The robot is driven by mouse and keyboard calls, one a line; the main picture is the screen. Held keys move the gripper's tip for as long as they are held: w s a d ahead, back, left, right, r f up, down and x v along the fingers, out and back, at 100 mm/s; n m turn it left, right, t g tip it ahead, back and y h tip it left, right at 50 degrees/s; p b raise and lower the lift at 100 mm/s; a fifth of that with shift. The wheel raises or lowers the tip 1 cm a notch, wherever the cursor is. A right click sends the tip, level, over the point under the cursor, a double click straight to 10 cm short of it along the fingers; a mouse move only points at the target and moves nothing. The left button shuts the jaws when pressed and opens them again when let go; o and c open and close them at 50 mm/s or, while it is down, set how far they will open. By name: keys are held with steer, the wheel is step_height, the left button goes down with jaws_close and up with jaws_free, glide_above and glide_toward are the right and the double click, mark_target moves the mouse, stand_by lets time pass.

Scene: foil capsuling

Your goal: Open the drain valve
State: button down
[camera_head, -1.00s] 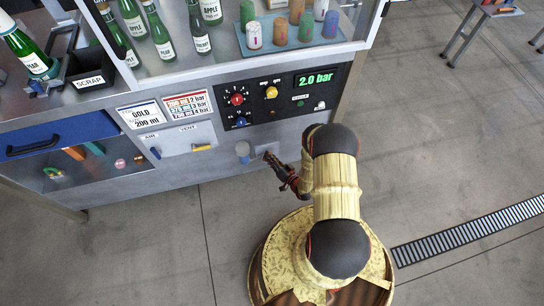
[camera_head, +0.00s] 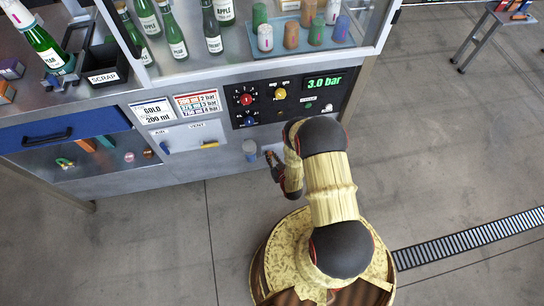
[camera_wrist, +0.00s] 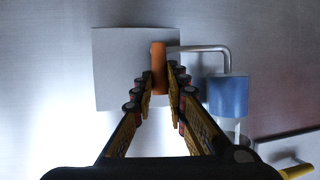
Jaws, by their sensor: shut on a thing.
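The drain valve's orange handle (camera_wrist: 158,60) stands upright in front of a pale square plate (camera_wrist: 112,70) in the wrist view. A bent metal pipe (camera_wrist: 205,48) runs from beside it to the right and down to a blue cup (camera_wrist: 228,95). My gripper (camera_wrist: 161,85) has its fingers on both sides of the handle's lower part and is shut on it.
The panel above has a red knob (camera_head: 246,99), a yellow knob (camera_head: 280,94) and a display (camera_head: 325,83) reading 3.0 bar. Yellow vent (camera_head: 210,144) and blue air (camera_head: 164,148) levers are to the left. Bottles and capsules stand above.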

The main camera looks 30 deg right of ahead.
stand_by(0.4)
steer(key=c, duration=1.8)
jaws_free()
steer(key=shift+o, duration=0.2)
steer(key=v, duration=1.2)
